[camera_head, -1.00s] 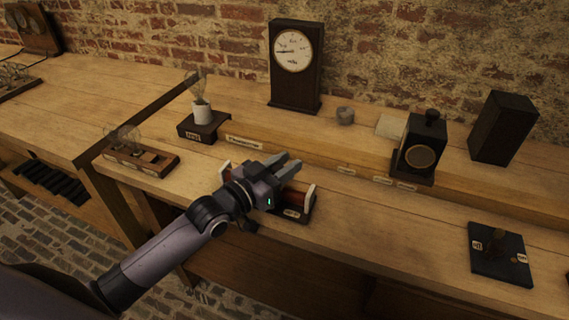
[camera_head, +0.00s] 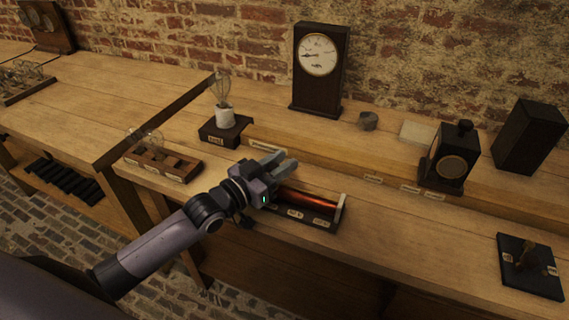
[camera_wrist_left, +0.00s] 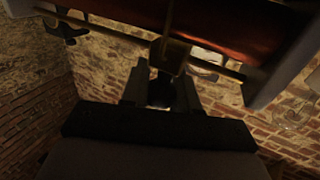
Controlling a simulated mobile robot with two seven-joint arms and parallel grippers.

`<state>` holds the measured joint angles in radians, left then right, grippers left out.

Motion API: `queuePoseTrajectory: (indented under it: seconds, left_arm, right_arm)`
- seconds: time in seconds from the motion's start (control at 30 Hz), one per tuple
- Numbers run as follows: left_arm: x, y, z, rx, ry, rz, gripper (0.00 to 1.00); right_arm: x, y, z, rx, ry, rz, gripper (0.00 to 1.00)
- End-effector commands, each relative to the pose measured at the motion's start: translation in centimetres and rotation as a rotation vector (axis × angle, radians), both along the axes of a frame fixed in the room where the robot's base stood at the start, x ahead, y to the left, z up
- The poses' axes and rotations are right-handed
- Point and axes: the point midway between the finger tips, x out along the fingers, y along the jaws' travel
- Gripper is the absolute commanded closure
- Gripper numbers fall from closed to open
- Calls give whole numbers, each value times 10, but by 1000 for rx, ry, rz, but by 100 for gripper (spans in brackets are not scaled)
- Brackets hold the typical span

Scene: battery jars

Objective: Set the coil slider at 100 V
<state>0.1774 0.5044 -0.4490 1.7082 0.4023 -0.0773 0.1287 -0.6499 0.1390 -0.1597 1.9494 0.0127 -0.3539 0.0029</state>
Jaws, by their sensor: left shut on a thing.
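The coil (camera_head: 312,203), a reddish copper winding with pale end plates on a dark base with small labels, lies on the front bench. My left gripper (camera_head: 282,163) is over its left end and hides that end and the slider in the head view. In the left wrist view the gripper (camera_wrist_left: 160,92) is shut on the slider (camera_wrist_left: 170,55), with the coil winding (camera_wrist_left: 225,25) close beyond. The round-dial meter (camera_head: 318,55) stands on the raised shelf; its needle points left, but its numbers are too small to read. My right gripper is not in view.
A bulb on a block (camera_head: 224,120) and a wooden rack with glass bulbs (camera_head: 163,162) stand left of the coil. A dark box with a round front (camera_head: 450,158), a tall black box (camera_head: 530,138) and a switch board (camera_head: 530,266) are at right. Bench between coil and switch is clear.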

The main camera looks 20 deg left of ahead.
Motion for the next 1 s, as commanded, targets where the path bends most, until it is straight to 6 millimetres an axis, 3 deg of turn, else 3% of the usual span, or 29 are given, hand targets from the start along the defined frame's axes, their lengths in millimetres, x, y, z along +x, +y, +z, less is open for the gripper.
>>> queuePoseTrajectory:
  seconds: [0.03, 0.2, 0.23, 0.3, 0.67, 1.0]
  left_arm:
    - [2, 1, 10, -8, -22, 1, 100]
    - [2, 0, 10, -9, -23, 1, 100]
    - [2, 0, 10, -9, -23, 1, 68]
    - [2, 0, 10, -9, -22, 1, 48]
    - [-2, 1, 4, -4, -10, 0, 48]
    - [-40, 19, 4, -3, -11, 0, 48]
  right_arm:
    - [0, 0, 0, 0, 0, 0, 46]
    - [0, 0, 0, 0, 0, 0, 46]
    - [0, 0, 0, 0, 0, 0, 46]
    - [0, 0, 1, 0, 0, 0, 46]
    - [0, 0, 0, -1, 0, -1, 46]
    - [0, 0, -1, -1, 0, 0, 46]
